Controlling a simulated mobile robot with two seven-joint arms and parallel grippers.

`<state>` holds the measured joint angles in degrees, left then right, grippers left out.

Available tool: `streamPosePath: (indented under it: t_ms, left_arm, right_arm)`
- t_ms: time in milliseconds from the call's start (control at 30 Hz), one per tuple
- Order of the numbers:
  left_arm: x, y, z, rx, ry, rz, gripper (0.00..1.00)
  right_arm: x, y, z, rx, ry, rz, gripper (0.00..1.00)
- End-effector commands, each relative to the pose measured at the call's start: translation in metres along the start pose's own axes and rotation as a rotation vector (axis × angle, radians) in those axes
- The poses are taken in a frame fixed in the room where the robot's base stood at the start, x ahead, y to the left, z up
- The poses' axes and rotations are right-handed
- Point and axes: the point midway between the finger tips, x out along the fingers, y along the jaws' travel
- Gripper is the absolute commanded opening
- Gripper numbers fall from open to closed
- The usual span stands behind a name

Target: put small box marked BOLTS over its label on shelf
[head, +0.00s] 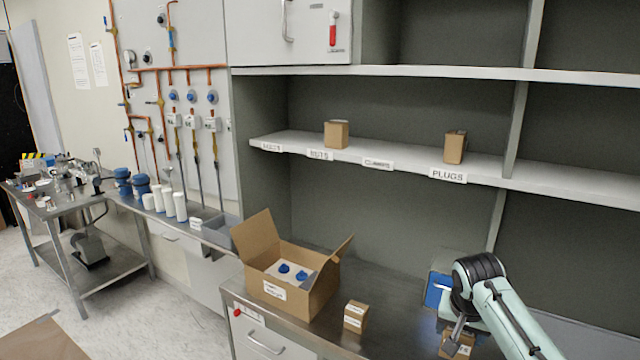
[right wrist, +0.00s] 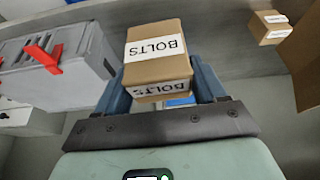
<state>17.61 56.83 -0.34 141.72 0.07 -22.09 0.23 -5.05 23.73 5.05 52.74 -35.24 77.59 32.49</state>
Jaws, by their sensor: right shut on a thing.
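My right gripper (right wrist: 160,92) is shut on a small brown box marked BOLTS (right wrist: 155,45), with the blue fingers on either side of it and white labels on two faces. In the head view this box (head: 458,346) shows at the lower right, partly hidden by my arm, low near the counter's front. The shelf (head: 410,155) carries a row of white labels. The leftmost label (head: 272,147) is blurred but looks like BOLTS; the shelf above it is bare. My left gripper is not in view.
Small boxes stand above the NUTS label (head: 336,134) and the PLUGS label (head: 455,147). An open carton (head: 290,285) and another small box (head: 355,316) stand on the counter. A blue item (head: 437,289) lies behind my arm. A grey case with red handle (right wrist: 60,70) is beside my gripper.

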Motion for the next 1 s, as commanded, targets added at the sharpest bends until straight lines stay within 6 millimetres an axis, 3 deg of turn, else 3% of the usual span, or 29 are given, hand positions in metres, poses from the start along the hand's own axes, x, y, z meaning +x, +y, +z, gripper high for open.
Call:
streamPosePath:
  t_ms: [267,500,700,1000]
  left_arm:
    - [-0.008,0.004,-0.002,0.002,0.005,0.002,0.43]
    - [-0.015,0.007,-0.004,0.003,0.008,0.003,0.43]
    - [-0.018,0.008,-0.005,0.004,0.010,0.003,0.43]
    - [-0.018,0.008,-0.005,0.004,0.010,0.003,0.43]
  right_arm:
    - [0.069,-0.033,0.040,-0.158,-0.007,-0.062,0.32]
    - [0.126,-0.058,0.109,-0.330,-0.005,-0.134,0.32]
    - [0.148,-0.068,0.159,-0.423,-0.001,-0.175,0.32]
    - [0.170,-0.061,0.198,-0.456,0.003,-0.176,0.32]
